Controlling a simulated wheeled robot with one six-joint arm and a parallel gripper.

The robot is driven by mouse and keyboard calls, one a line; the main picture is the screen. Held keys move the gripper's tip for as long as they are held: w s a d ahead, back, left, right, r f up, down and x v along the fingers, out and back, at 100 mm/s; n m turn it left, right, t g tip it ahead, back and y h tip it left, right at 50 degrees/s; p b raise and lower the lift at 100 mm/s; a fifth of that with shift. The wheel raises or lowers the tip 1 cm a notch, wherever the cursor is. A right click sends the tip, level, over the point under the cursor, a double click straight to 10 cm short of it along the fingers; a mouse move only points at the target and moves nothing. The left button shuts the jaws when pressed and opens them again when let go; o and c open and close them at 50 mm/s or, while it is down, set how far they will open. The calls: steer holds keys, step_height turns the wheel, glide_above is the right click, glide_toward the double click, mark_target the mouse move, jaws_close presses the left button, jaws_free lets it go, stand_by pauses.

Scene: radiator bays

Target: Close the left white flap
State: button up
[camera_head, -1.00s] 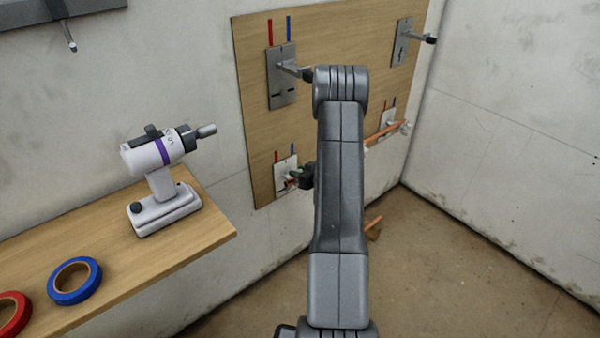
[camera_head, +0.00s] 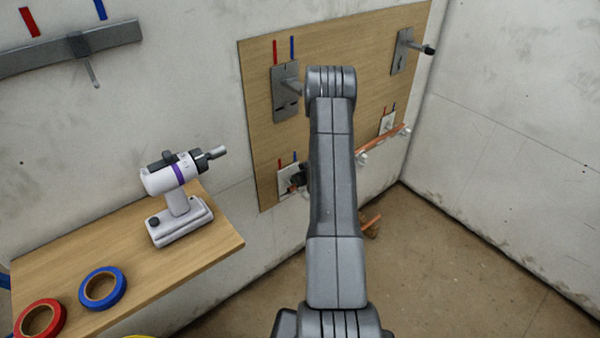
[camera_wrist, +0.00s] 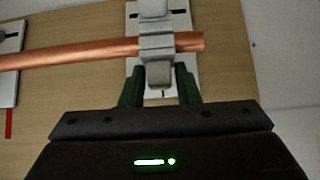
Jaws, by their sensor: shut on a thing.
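The left white plate (camera_head: 287,182) is low on the wooden board, partly hidden by my gripper and arm. In the wrist view this plate (camera_wrist: 188,66) carries a white flap (camera_wrist: 156,44) that crosses in front of a copper pipe (camera_wrist: 70,53), near the pipe's end. My gripper (camera_wrist: 159,82) has green fingers on both sides of the pale block at the flap's lower end and is shut on it. I cannot tell whether the flap is fully closed. In the head view my gripper (camera_head: 299,178) is mostly hidden.
A second white plate (camera_head: 386,124) is farther right on the wooden board (camera_head: 350,50). Grey brackets (camera_head: 285,90) (camera_head: 401,52) are above. A drill (camera_head: 175,200) and tape rolls (camera_head: 103,289) (camera_head: 40,318) are on the shelf (camera_head: 190,255) at left. Floor (camera_head: 450,260) is clear at right.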

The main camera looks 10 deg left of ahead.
stand_by(0.3)
steer(key=o, duration=0.8)
steer(key=shift+r, duration=0.1)
steer(key=p+v, duration=0.1)
steer(key=v, duration=1.2)
steer(key=shift+s+d+r, duration=0.1)
steer(key=shift+d+r, duration=0.1)
steer(key=shift+r, duration=0.1)
steer(key=shift+f, duration=0.1)
steer(key=b+x, duration=0.1)
steer(key=x, duration=1.3)
steer(key=shift+s+d, duration=0.1)
